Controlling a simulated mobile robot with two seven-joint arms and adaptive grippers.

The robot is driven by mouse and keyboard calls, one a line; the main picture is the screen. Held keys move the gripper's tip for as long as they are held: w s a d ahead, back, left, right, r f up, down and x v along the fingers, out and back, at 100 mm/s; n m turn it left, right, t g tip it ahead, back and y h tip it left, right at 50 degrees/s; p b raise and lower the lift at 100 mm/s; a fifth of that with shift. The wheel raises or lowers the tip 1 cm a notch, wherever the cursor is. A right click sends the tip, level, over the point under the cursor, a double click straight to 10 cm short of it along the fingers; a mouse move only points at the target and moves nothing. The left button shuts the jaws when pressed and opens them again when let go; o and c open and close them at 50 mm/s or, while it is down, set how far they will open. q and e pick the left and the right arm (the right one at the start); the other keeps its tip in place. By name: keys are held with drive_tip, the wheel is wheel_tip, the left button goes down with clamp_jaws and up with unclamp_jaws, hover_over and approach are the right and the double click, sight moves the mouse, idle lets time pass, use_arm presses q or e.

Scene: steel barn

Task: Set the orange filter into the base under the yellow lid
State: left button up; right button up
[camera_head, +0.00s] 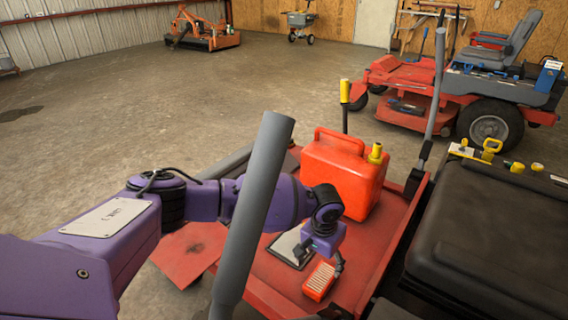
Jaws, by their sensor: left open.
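The orange filter (319,281), a small block with a pale ribbed top, lies on the red deck (352,255). My left gripper (338,266) points down from my purple arm at the filter's upper right edge. It is open; whether its fingers touch the filter is too small to tell. A flat dark-framed plate with a light face (288,246) lies behind the filter, partly hidden by my arm. I cannot pick out the yellow lid or the base for certain; a yellow part (491,147) sits at the back of a black seat-like body. My right gripper is out of view.
A red fuel can (343,178) with a yellow cap stands on the deck behind my gripper. A thick grey bar (254,205) rises in front of my arm. The black body (492,240) bounds the right side.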

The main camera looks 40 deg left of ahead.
sight(322, 276)
use_arm(q)
drive_tip(key=f+b, duration=0.1)
drive_tip(key=f, duration=0.1)
drive_tip(key=f+b, duration=0.1)
drive_tip(key=f, duration=0.2)
drive_tip(key=f+b, duration=0.1)
drive_tip(key=f, duration=0.1)
drive_tip(key=shift+w+d+f, duration=0.15)
drive_tip(key=shift+w+d, duration=0.15)
drive_tip(key=shift+w, duration=0.05)
drive_tip(key=shift+w+f, duration=0.1)
drive_tip(key=shift+f, duration=0.05)
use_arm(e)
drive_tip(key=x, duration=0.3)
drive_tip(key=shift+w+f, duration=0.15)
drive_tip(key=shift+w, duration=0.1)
use_arm(q)
drive_tip(key=shift+c, duration=0.4)
drive_tip(key=c, duration=1.3)
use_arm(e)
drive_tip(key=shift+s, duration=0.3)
